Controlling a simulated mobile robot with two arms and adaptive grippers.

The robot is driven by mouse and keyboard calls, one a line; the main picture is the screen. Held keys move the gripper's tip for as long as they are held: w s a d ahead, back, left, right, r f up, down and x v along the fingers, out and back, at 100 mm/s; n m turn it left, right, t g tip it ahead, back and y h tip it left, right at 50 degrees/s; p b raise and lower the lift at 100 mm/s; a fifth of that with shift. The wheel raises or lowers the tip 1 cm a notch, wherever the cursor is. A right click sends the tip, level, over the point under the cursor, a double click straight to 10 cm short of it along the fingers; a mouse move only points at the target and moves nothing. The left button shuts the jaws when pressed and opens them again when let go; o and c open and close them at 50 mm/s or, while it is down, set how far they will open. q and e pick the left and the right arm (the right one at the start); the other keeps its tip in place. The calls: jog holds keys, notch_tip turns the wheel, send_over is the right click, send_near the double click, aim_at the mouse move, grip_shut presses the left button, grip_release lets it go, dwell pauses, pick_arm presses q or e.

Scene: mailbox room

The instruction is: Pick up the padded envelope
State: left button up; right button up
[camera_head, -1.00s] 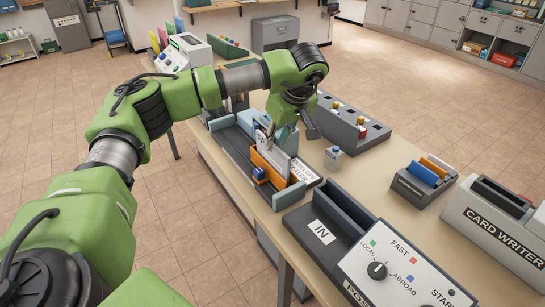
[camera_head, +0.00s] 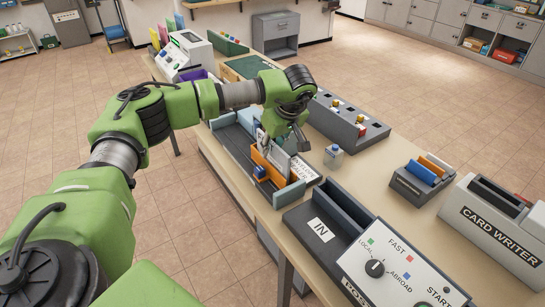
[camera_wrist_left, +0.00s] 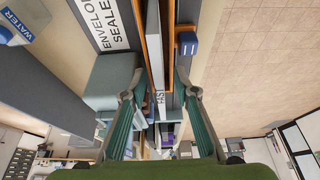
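A thin pale, whitish envelope (camera_head: 279,160), which looks like the padded envelope, stands on edge in the orange holder (camera_head: 270,171) of the sealer tray. In the left wrist view its edge (camera_wrist_left: 153,50) runs between orange strips. My left gripper (camera_head: 264,146) is above the holder, pointing down. In the wrist view the left gripper (camera_wrist_left: 159,85) has one finger on each side of the envelope, with visible gaps, so it appears open. Its fingers partly hide the envelope in the head view. My right gripper is not in view.
A blue knob (camera_wrist_left: 187,43) sticks out beside the holder. A small bottle (camera_head: 333,156) and a grey slotted rack (camera_head: 350,128) stand to the right. Bare tabletop (camera_head: 385,170) lies right of the bottle.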

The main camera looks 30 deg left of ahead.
pick_arm(q)
jog(key=shift+f, duration=0.15)
grip_shut()
dwell(0.4)
